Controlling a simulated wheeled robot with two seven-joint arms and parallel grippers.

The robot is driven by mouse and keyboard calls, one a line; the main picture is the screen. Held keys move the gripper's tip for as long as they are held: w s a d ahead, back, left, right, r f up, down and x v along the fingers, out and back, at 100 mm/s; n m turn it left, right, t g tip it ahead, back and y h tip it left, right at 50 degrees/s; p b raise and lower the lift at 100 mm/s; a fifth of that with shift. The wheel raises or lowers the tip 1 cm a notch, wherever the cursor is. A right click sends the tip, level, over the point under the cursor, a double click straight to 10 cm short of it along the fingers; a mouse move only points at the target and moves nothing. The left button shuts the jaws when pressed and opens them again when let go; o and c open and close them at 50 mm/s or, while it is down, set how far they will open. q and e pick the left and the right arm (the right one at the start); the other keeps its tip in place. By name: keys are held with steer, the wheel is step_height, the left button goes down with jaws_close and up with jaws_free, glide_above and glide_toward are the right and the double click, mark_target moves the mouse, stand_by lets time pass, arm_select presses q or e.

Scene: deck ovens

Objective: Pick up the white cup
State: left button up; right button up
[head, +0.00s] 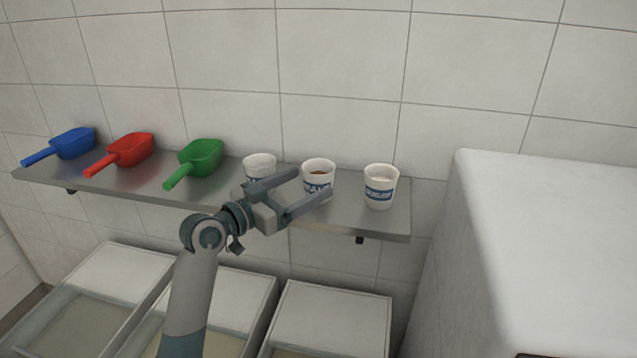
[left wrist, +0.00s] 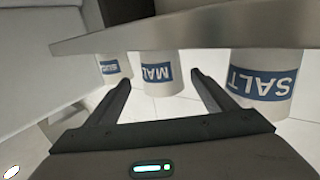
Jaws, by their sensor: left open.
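Three white cups with blue labels stand upright in a row on a metal shelf (head: 395,222). The left cup (head: 259,165) is partly hidden by my gripper; its label reads SALT in the left wrist view (left wrist: 262,75). The middle cup (head: 318,168) holds something brown; its label shows MAL in the left wrist view (left wrist: 157,73). The right cup (head: 381,186) has pale contents and also shows in the left wrist view (left wrist: 114,68). My left gripper (head: 314,183) is open and empty, its fingers pointing toward the middle cup. Contact is not visible. My right gripper is not seen.
Blue (head: 72,143), red (head: 131,149) and green (head: 202,157) scoops lie on the shelf's left part. A tiled wall is behind. Pale bins (head: 330,318) stand below. A large white block (head: 560,220) is at the right.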

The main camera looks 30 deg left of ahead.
mark_target(307, 184)
arm_select(q)
steer(key=shift+w+d+p, duration=0.1)
steer(key=shift+w+p, duration=0.4)
steer(key=shift+w, duration=0.1)
steer(key=p+x, duration=0.1)
steer(key=x, duration=0.2)
steer(key=shift+f+p, duration=0.25)
steer(key=shift+p, duration=0.1)
steer(key=shift+w+d+f, duration=0.1)
steer(key=shift+w+f, duration=0.05)
steer(key=shift+w, duration=0.4)
steer(key=c, duration=1.1)
